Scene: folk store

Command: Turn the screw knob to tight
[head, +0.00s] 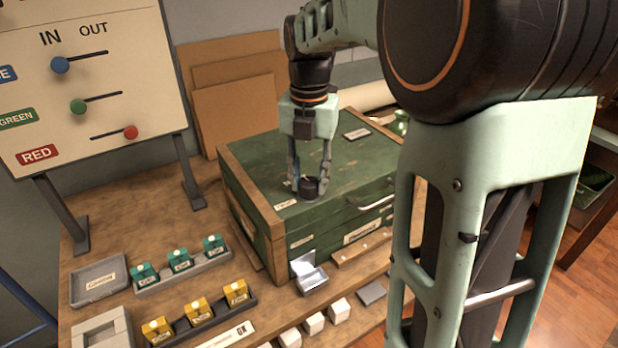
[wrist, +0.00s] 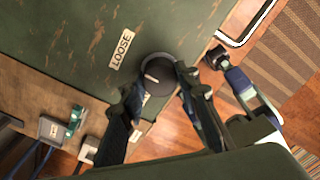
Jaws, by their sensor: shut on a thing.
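The screw knob (head: 309,188) is a short dark cylinder on the top of a green wooden chest (head: 260,176), near its front edge. It also shows in the wrist view (wrist: 160,68), with a pale mark on its top. A white label reading LOOSE (wrist: 121,49) lies beside it there; the mark does not clearly point at it. My gripper (head: 310,183) points down from above, its two fingers shut on opposite sides of the knob. In the wrist view my gripper (wrist: 160,88) partly covers the knob's near side. No TIGHT label is readable.
A sign board (head: 85,85) with coloured sliders stands at left. Teal blocks (head: 180,260) and yellow blocks (head: 199,311) sit in trays on the bench. The chest has a front metal handle (head: 372,199).

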